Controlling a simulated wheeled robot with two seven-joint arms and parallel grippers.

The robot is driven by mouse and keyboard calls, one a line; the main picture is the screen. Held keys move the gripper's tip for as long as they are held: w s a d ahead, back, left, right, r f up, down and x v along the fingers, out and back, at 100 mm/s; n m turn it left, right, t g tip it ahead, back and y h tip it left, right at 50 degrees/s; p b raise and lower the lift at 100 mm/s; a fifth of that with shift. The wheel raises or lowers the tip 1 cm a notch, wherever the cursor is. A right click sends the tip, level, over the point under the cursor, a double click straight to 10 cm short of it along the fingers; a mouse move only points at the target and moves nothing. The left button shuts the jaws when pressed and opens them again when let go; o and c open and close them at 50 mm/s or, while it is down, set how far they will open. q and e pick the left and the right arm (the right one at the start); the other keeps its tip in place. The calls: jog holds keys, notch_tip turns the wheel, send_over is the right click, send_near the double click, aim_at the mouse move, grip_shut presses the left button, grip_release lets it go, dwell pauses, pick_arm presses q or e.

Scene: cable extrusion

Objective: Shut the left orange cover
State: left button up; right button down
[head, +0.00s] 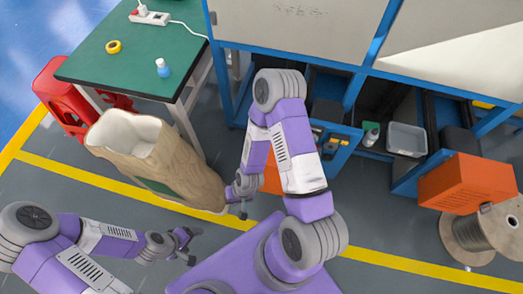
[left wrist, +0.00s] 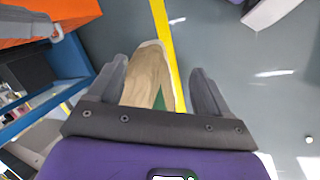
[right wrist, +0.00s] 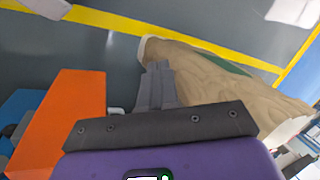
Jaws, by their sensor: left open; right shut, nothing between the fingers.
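The left orange cover (head: 271,178) is mostly hidden behind my right arm in the head view; only a patch shows. The right wrist view shows an orange cover (right wrist: 62,125) left of the fingers, with a small pale handle (right wrist: 116,112) at its edge. The left wrist view shows an orange panel (left wrist: 45,20) with a pale handle at top left. My right gripper (head: 243,212) is shut and empty, just left of the cover and apart from it. My left gripper (head: 189,247) is open and empty over the floor, further left.
A second orange cover (head: 468,184) is at the right, by a cable spool (head: 482,232). A tan sack (head: 165,165) stands close to my right gripper. A green table (head: 135,55) is behind it. The blue machine frame (head: 340,65) runs along the back. Grey floor is open in front.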

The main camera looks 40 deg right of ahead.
pick_arm(q)
jog(key=shift+o, duration=0.9)
jog(key=shift+r+p, duration=0.7)
jog(key=shift+r, duration=0.25)
pick_arm(e)
jog(key=w+d+r+m+t+h+p, duration=0.1)
jog(key=w+d+r+m+h, duration=0.15)
jog(key=w+d+m, duration=0.5)
jog(key=w+d+r+m+t+h+p, duration=0.15)
jog(key=w+m+h, duration=0.25)
jog(key=w, duration=0.6)
notch_tip(320, 180, up, 5)
jog(key=d+m+g+p, duration=0.1)
jog(key=m+g+p, duration=0.2)
jog(key=m+g, duration=0.65)
pick_arm(q)
jog(key=shift+r+b, duration=0.8)
jog(key=shift+r, duration=1.15)
pick_arm(e)
jog(key=s+d+f+m+t, duration=0.2)
jog(key=s+d+f, duration=0.3)
jog(key=f, duration=0.4)
jog(key=shift+s+m, duration=0.3)
jog(key=shift+s, duration=0.35)
jog(key=shift+d, duration=0.1)
